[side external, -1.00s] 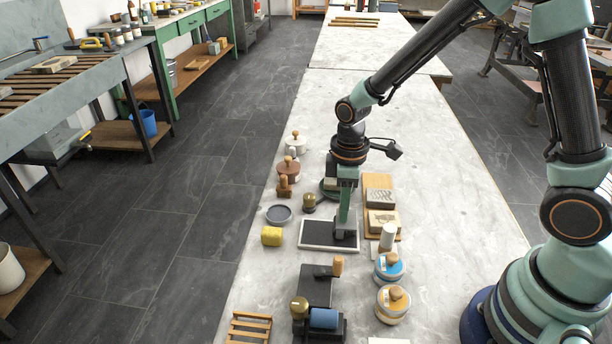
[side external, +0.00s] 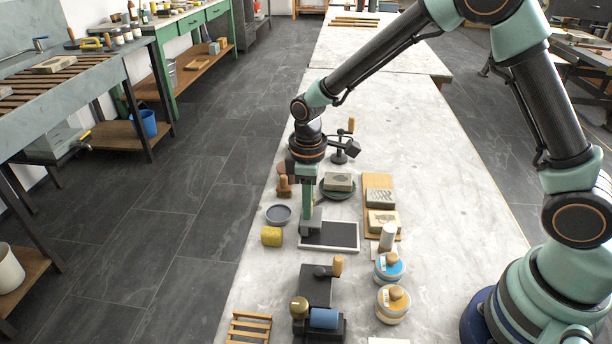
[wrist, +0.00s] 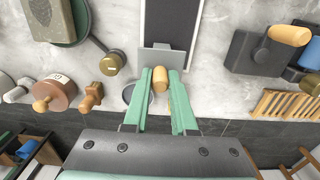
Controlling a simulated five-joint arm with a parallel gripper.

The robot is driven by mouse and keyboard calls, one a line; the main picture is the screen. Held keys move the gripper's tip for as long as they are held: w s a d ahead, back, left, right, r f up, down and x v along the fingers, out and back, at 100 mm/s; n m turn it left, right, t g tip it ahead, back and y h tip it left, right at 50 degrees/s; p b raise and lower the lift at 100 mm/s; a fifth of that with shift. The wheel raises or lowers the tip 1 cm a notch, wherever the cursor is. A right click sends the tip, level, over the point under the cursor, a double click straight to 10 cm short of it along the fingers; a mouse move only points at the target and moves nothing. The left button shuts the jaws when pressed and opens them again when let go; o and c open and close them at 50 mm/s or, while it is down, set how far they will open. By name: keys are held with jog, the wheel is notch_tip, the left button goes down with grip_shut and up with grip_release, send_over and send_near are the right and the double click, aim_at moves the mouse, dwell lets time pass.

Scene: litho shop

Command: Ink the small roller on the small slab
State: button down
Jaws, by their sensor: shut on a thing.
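My gripper (wrist: 157,98) is shut on the wooden handle (wrist: 160,80) of a tool with a wide grey head (wrist: 163,60), apparently the small roller. The small slab (side external: 343,235), dark with a pale rim, lies flat on the pale bench; it also shows in the wrist view (wrist: 170,22). My gripper (side external: 309,212) points down at the slab's left end in the side view. The grey head overlaps this end. I cannot tell whether it touches the surface, and ink on it cannot be made out.
A grey dish (side external: 278,214) and yellow sponge (side external: 271,236) stand left of the slab. Carved blocks (side external: 383,220) and tins (side external: 389,266) are at its right. A dark handled item (side external: 316,285) and blue roller (side external: 323,318) lie in front.

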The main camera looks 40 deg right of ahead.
jog(key=shift+s+d, duration=3.7)
jog(key=shift+w+a, duration=3.65)
jog(key=shift+a, duration=0.05)
jog(key=shift+r, duration=1.5)
